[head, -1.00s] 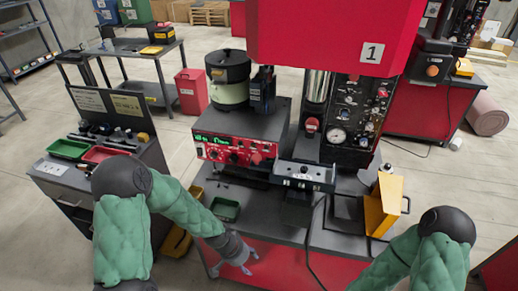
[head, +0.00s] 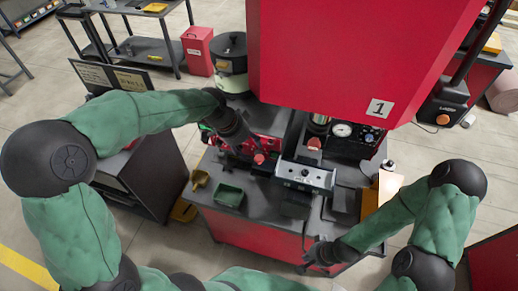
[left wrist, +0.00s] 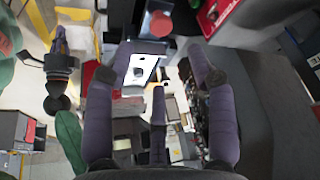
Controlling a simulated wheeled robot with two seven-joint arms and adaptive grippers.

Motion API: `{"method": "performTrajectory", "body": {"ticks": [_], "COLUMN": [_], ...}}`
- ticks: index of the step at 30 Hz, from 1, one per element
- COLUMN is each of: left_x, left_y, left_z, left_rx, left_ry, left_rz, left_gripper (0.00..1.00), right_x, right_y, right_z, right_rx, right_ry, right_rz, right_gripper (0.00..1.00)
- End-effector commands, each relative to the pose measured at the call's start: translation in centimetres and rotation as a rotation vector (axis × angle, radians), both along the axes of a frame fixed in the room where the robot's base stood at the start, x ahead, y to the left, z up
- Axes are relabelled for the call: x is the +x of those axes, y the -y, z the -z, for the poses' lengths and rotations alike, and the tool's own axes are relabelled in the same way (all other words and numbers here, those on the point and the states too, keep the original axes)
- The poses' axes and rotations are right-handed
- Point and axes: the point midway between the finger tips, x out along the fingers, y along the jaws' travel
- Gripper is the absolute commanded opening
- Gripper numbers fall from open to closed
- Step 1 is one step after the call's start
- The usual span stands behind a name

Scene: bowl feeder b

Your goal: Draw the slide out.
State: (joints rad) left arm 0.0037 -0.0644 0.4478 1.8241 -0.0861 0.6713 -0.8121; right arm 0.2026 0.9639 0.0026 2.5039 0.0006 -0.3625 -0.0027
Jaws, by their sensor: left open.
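No part is clearly marked as the slide. A silver-fronted box (head: 305,177) with a dark knob juts from the front of the machine. In the left wrist view its bright plate (left wrist: 142,68) shows between my fingers. My left gripper (head: 256,160) is just left of this box, in front of the red control panel. In the left wrist view my left gripper (left wrist: 160,80) has its fingers spread, with nothing held. My right gripper (head: 308,258) is low at the bench's front edge, apart from the box; its finger opening is too small to tell.
A green tray (head: 229,196) and a small yellow bin (head: 200,179) sit left on the bench. A red press housing (head: 335,60) hangs above. A red button (left wrist: 160,23) shows beyond the plate in the left wrist view.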

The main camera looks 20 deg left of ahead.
Motion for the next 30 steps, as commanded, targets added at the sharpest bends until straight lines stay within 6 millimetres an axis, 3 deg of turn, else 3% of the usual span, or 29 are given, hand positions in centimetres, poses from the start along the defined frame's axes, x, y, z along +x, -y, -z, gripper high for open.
{"method": "performTrajectory", "body": {"ticks": [9, 15, 21, 30], "left_x": [1.4, 2.1, 2.5, 2.6], "left_y": [1.6, 2.3, 2.7, 2.7], "left_z": [5.3, 7.8, 8.8, 9.0], "left_rx": [-0.001, -0.001, -0.001, -0.001], "left_ry": [-0.005, -0.004, -0.001, 0.000], "left_rz": [0.000, -0.001, -0.002, -0.002], "left_gripper": [0.56, 0.56, 0.56, 0.53], "right_x": [0.0, 0.0, 0.0, 0.0], "right_y": [0.0, 0.0, 0.0, 0.0], "right_z": [-0.2, -0.4, -0.4, -0.4], "right_rx": [0.000, 0.000, 0.000, 0.000], "right_ry": [0.001, 0.001, 0.001, 0.001], "right_rz": [0.000, 0.000, 0.000, 0.000], "right_gripper": [0.00, 0.00, 0.00, 0.00]}}
